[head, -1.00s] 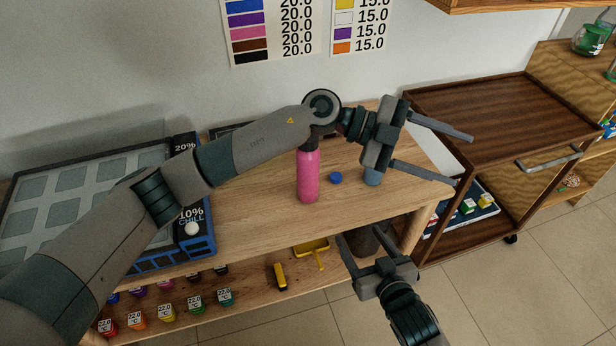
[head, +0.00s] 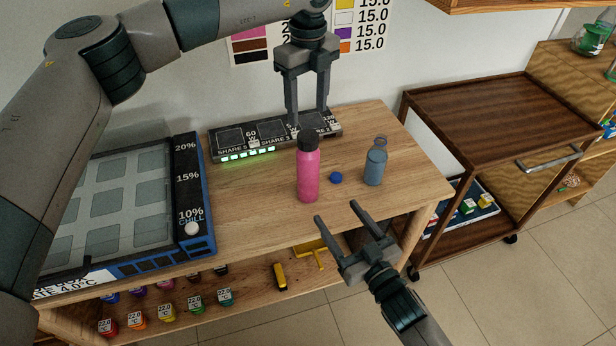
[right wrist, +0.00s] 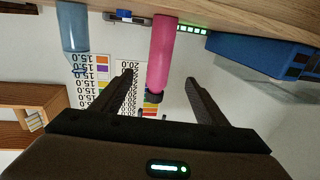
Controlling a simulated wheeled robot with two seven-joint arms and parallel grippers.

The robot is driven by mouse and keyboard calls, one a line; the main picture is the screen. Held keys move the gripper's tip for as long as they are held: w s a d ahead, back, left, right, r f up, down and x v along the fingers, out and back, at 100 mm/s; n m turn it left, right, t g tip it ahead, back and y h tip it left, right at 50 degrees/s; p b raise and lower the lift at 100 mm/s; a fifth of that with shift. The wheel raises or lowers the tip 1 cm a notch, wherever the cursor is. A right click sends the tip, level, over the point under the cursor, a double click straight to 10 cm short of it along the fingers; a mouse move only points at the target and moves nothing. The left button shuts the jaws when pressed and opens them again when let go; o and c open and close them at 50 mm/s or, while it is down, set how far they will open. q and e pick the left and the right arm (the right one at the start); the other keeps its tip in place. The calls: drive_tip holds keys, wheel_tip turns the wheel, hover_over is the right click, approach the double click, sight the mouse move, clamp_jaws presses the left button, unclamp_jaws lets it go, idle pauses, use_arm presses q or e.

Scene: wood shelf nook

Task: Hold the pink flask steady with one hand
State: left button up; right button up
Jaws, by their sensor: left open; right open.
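The pink flask (head: 308,176) stands upright on the wooden table, with a dark cap on top. My left gripper (head: 307,116) is open, pointing down above and behind the flask's cap in the head view; whether it touches the cap cannot be told. My right gripper (head: 338,213) is open and empty in front of the table's front edge, to the lower right of the flask. In the right wrist view, which is upside down, the pink flask (right wrist: 162,52) shows between the two open fingers (right wrist: 160,85), apart from them.
A blue-grey bottle (head: 375,166) and a small blue cap (head: 336,178) are right of the flask. A dark panel with green lights (head: 240,138) lies behind it. A chill tray unit (head: 190,200) fills the left side. A brown cart (head: 480,120) stands at right.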

sight(307, 170)
drive_tip(key=x, duration=1.7)
drive_tip(key=shift+w, duration=0.25)
